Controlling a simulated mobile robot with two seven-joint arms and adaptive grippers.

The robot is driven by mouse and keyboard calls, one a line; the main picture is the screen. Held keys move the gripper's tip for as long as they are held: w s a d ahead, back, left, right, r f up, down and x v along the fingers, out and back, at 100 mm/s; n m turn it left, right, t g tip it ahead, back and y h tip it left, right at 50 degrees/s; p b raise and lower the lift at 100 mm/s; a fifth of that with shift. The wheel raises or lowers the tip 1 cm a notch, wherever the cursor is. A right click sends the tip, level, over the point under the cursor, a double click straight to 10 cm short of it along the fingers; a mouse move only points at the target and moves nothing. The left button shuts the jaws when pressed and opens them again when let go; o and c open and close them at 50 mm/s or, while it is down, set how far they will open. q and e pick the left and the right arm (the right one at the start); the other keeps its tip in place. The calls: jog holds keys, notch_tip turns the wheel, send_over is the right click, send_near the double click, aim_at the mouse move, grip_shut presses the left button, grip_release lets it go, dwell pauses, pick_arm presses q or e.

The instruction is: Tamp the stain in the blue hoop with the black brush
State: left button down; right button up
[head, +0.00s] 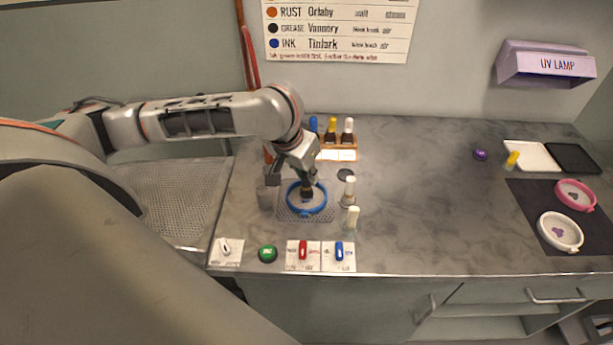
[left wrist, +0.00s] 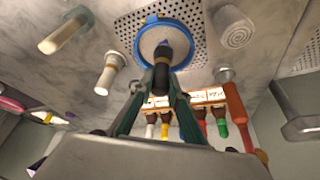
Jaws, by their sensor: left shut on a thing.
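The blue hoop (head: 307,213) lies on a perforated metal plate (head: 283,214) on the counter. It also shows in the left wrist view (left wrist: 152,20). My left gripper (head: 306,184) is over the hoop, shut on the black brush, which points down into it. In the left wrist view, the gripper (left wrist: 160,88) grips the dark brush (left wrist: 161,76). A bluish patch shows at the brush's lower end; I cannot tell how much is stain and how much is brush. Whether the brush touches the cloth is unclear. My right gripper is not in view.
Two pale-topped items (head: 349,190) (head: 352,218) stand right of the hoop, a grey cup (head: 267,197) left. A bottle rack (head: 340,155) is behind. Pink (head: 575,195) and white (head: 560,232) hoops lie far right; the counter between is mostly clear.

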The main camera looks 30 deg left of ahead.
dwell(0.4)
pick_arm(q)
jog(key=shift+f, duration=0.95)
jog(key=shift+r, duration=0.15)
jog(key=shift+r, duration=0.8)
jog(key=shift+r, duration=0.15)
jog(key=shift+r, duration=2.9)
